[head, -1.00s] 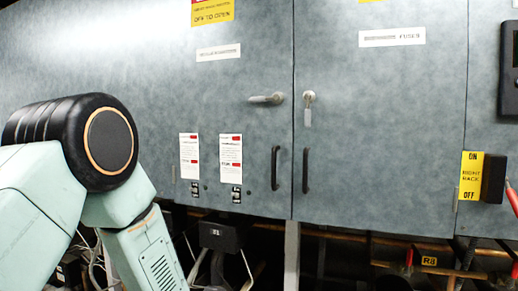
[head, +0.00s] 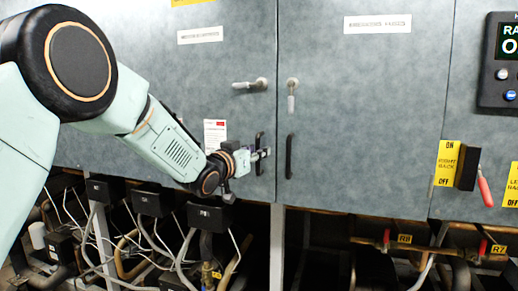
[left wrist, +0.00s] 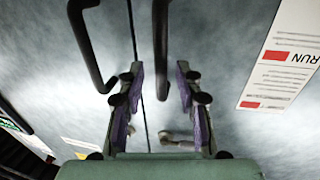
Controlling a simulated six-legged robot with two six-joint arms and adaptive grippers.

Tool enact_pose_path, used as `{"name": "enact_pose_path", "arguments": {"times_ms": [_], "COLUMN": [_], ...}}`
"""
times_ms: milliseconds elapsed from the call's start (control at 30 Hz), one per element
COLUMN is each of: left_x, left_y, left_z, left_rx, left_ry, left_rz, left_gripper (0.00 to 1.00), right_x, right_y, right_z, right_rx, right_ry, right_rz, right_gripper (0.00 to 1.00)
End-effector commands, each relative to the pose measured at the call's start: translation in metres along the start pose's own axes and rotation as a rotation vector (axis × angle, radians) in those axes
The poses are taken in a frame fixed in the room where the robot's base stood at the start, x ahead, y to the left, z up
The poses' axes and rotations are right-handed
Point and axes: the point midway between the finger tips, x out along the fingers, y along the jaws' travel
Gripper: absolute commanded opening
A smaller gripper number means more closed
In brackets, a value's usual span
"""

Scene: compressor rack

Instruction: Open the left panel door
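The left panel door (head: 225,60) is a grey-blue cabinet door that looks flush with its neighbour. Its black pull handle (head: 259,140) is near the right edge, and its metal latch lever (head: 248,85) lies horizontal above. My left gripper (head: 262,155) is at this handle. In the left wrist view my left gripper (left wrist: 158,72) is open, its two purple-padded fingers on either side of the black handle (left wrist: 160,45). I see a gap between handle and each finger. The latch lever (left wrist: 175,137) shows there beyond the fingers. My right gripper is not in view.
The neighbouring door (head: 350,130) has its own black handle (head: 290,156) close by and a latch lever (head: 292,95) hanging down. Below are pipes, cables and black boxes (head: 211,216). A red-handled switch (head: 484,187) and a display (head: 507,58) are at the right.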

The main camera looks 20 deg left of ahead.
Motion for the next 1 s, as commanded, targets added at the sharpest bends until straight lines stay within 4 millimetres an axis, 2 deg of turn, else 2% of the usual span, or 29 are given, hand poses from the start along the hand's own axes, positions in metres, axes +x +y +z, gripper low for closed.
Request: {"name": "enact_pose_path", "arguments": {"times_ms": [200,533,933,1000], "left_x": [0.017,0.019,0.019,0.019], "left_y": [0.002,0.002,0.002,0.002], "left_z": [0.000,0.001,0.001,0.001], "left_rx": [0.000,0.000,0.000,-0.001], "left_ry": [-0.001,-0.001,-0.001,-0.002], "left_rz": [0.002,0.002,0.002,0.001], "left_gripper": [0.35,0.35,0.02,0.00], "right_x": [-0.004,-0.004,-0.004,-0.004], "right_y": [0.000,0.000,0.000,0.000], "right_z": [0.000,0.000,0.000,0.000], "right_rx": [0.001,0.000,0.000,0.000], "right_ry": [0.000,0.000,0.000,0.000], "right_rz": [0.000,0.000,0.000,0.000], "right_gripper": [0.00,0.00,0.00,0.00]}}
